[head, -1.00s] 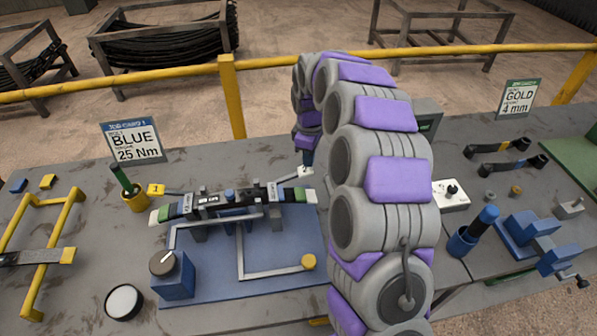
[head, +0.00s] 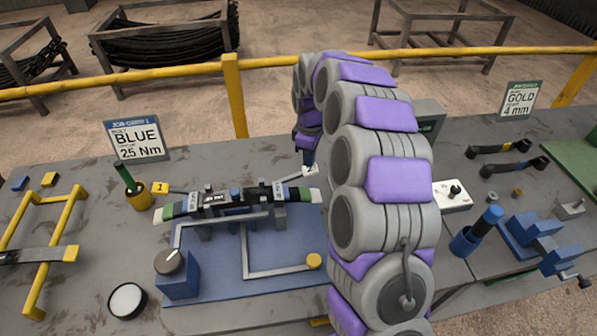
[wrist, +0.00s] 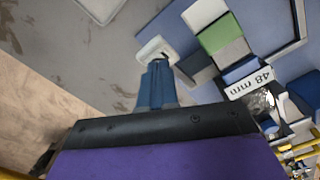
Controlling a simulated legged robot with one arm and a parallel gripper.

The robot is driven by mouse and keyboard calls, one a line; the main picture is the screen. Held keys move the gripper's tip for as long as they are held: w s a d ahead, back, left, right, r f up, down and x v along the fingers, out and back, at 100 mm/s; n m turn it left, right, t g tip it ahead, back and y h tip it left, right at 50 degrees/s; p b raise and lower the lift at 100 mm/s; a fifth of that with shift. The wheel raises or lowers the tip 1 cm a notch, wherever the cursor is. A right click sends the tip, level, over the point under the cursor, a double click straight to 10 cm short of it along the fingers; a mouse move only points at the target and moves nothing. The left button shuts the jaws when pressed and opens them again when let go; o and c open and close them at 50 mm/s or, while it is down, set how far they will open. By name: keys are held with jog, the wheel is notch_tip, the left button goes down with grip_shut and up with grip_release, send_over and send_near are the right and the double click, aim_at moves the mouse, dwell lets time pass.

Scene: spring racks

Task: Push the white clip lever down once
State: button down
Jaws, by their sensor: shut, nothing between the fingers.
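The white clip lever (head: 311,172) is at the right end of the leaf spring pack (head: 240,201), partly hidden by my gripper and arm. A dark mark shows on its top. In the wrist view a white piece (wrist: 153,46), which looks like this lever, lies at my fingertips. My gripper (head: 308,160) points down with its blue fingers shut and empty; they also show in the wrist view (wrist: 157,70). The fingertips overlap the lever's near edge there; I cannot tell whether they touch it. The yellow clip lever marked 1 (head: 161,188) is at the pack's left end.
The pack sits on a blue fixture plate (head: 215,285) with a dial box (head: 178,278) at its front left. A white switch box (head: 452,195) and a blue cup (head: 465,242) stand right of my arm. A job card (head: 136,138) stands behind.

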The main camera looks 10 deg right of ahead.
aim_at(311, 171)
jog(key=shift+d+f, duration=0.25)
jog(key=shift+d, duration=0.25)
jog(key=shift+a+f, duration=0.2)
jog(key=shift+f, duration=0.35)
jog(key=shift+a+f, duration=0.15)
jog(key=shift+f, duration=0.4)
jog(key=shift+d+f, duration=0.15)
jog(key=shift+f, duration=1.4)
jog(key=shift+r+p, duration=1.3)
jog(key=shift+r, duration=1.15)
jog(key=shift+r+p, duration=1.15)
jog(key=shift+r, duration=1.55)
